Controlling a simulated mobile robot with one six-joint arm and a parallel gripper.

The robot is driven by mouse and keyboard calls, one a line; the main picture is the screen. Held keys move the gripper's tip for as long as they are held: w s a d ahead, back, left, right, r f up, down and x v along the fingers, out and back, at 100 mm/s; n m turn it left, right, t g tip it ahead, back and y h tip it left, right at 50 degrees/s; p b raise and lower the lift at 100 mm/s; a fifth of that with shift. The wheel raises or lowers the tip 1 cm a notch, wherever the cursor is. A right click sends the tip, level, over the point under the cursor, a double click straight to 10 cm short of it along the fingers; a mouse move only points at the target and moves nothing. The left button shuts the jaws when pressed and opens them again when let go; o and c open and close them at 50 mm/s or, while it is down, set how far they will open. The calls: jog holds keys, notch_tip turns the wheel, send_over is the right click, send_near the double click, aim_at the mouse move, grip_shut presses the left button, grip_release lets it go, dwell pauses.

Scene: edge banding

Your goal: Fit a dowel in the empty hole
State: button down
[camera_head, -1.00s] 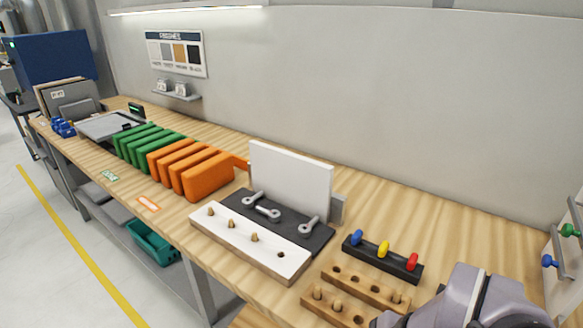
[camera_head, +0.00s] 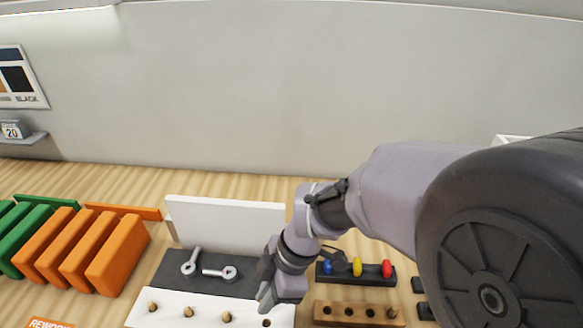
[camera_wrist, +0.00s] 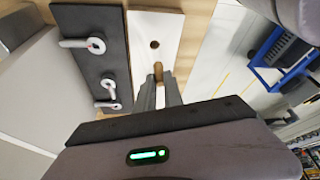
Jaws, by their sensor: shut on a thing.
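A white panel (camera_head: 170,316) lies along the bench's front, with several holes in a row. Wooden dowels (camera_head: 188,312) stand in the holes toward the left; the empty hole (camera_head: 267,323) is at the right end. My gripper (camera_head: 265,298) is low over that end. In the wrist view, my gripper (camera_wrist: 158,88) is shut on a wooden dowel (camera_wrist: 158,70), which shows beyond the fingertips. An open dark hole (camera_wrist: 155,44) shows in the white panel (camera_wrist: 172,26), apart from the dowel and a little beyond it. The dowel's height above the panel is unclear.
A dark plate (camera_head: 175,270) with metal clamps and an upright white board (camera_head: 225,222) stand behind the panel. A wooden dowel rack (camera_head: 340,313) and a black block with blue, yellow and red pegs (camera_head: 327,278) sit right. Orange panels (camera_head: 120,258) stand left.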

aim_at(262, 324)
jog(key=shift+w+a, duration=0.2)
jog(key=shift+a, duration=0.05)
jog(key=shift+d+f, duration=0.1)
jog(key=shift+f, duration=0.1)
jog(key=shift+s+d+f+b, duration=0.1)
jog(key=shift+f+b, duration=0.25)
notch_tip(262, 324, down, 4)
jog(key=b, duration=0.3)
jog(key=shift+f, duration=0.1)
jog(key=shift+f+b, duration=0.25)
jog(key=shift+b, duration=0.75)
jog(key=shift+f+b, duration=1.15)
jog(key=shift+b, duration=0.1)
dwell(1.1)
jog(key=c, duration=1.4)
grip_release()
